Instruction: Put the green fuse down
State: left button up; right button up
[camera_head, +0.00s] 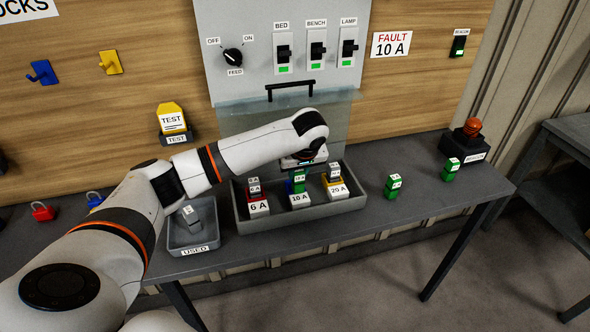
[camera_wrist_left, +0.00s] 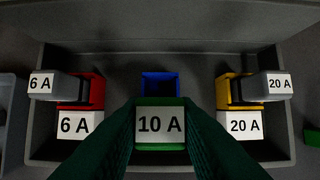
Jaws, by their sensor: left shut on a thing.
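The green fuse (camera_wrist_left: 160,102) is between the jaws of my left gripper (camera_wrist_left: 160,135), with a white 10 A label facing the wrist camera. In the head view the fuse (camera_head: 299,185) shows below my left gripper (camera_head: 300,172), in the middle of the grey tray (camera_head: 285,221). Behind it is a blue piece (camera_wrist_left: 160,85). I cannot tell whether the fuse touches the tray floor. Two other green fuses, one left (camera_head: 392,187) and one right (camera_head: 450,170), stand on the table to the right of the tray. My right gripper is not in view.
In the tray, red (camera_wrist_left: 95,90) and yellow (camera_wrist_left: 224,92) pieces flank the fuse, near 6 A and 20 A labels. The USED bin (camera_head: 193,242) is left of the tray. The panel (camera_head: 240,20) stands behind. Table right of the tray is mostly clear.

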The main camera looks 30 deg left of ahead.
pick_arm(q)
jog(key=shift+w+a+f+p, duration=0.2)
jog(key=shift+w+a+f, duration=0.2)
jog(key=shift+f, duration=0.2)
jog(key=shift+w+a+f+p, duration=0.25)
jog(key=shift+w+a+f, duration=0.15)
jog(key=shift+f, duration=0.2)
jog(key=shift+w+a+f+p, duration=0.2)
jog(key=shift+w+a+f, duration=0.15)
jog(key=shift+f, duration=0.25)
jog(key=shift+s+f, duration=0.1)
jog(key=o, duration=1)
jog(key=b+v, duration=0.1)
jog(key=v, duration=1.1)
jog(key=shift+a, duration=0.15)
